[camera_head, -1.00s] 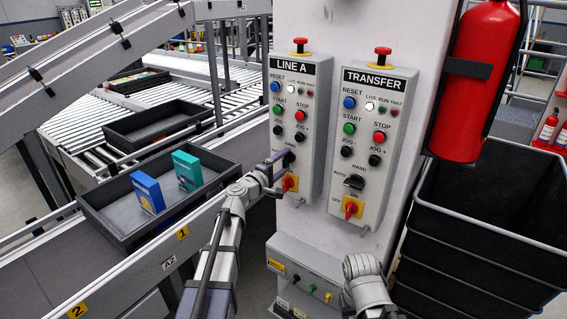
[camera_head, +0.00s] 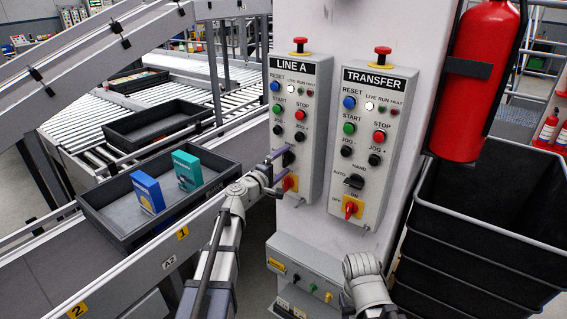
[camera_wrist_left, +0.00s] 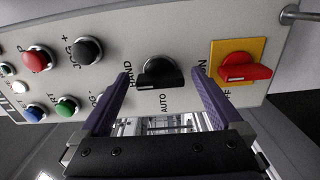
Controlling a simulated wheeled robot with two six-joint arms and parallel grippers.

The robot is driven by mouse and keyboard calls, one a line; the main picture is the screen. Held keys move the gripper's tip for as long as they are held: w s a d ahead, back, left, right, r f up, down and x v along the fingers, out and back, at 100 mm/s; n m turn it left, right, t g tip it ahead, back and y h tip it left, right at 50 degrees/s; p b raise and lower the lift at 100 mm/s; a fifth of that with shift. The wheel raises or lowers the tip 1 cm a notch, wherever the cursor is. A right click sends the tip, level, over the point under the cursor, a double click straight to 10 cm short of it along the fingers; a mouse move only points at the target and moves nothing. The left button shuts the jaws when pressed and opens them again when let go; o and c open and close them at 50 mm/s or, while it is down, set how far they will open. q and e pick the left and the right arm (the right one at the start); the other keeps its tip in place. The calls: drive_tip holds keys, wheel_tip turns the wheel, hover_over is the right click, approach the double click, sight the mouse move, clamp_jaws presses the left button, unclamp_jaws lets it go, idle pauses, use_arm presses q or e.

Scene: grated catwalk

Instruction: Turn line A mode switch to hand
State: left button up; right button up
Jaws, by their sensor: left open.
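The line A panel (camera_head: 318,115) stands on the left of a grey column. Its black mode switch (camera_head: 288,158) sits above a red knob on a yellow plate (camera_head: 290,183). In the left wrist view the mode switch (camera_wrist_left: 160,73) lies between the words HAND and ON, with AUTO under it. My left gripper (camera_head: 279,172) is open at the switch, one finger above it and one below. In the left wrist view its purple fingers (camera_wrist_left: 160,82) stand on either side of the switch with gaps. The right gripper is out of view; only my right arm shows.
The transfer panel (camera_head: 372,145) is just right, with similar buttons and knobs. A fire extinguisher (camera_head: 480,80) and black bin (camera_head: 490,240) stand farther right. At left, a conveyor carries a dark tray (camera_head: 110,210) with a blue and a teal box.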

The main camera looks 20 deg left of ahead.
use_arm(q)
drive_tip(key=v, duration=0.8)
drive_tip(key=s+d+f+m+g+h, duration=0.2)
drive_tip(key=s+d+f+m+g, duration=0.6)
drive_tip(key=d+f, duration=0.35)
drive_tip(key=s+a+f+m+g+y, duration=0.3)
drive_tip(key=s+f+m+g+y, duration=0.45)
drive_tip(key=s, duration=0.65)
drive_tip(key=s+d+m+g+y+p, duration=0.1)
drive_tip(key=s+d+m+y+p, duration=0.1)
drive_tip(key=s+d, duration=0.4)
drive_tip(key=d+p, duration=0.1)
drive_tip(key=d, duration=0.3)
drive_tip(key=shift+s+d+r+g, duration=0.25)
drive_tip(key=shift+s+g, duration=0.05)
drive_tip(key=shift+g, duration=0.05)
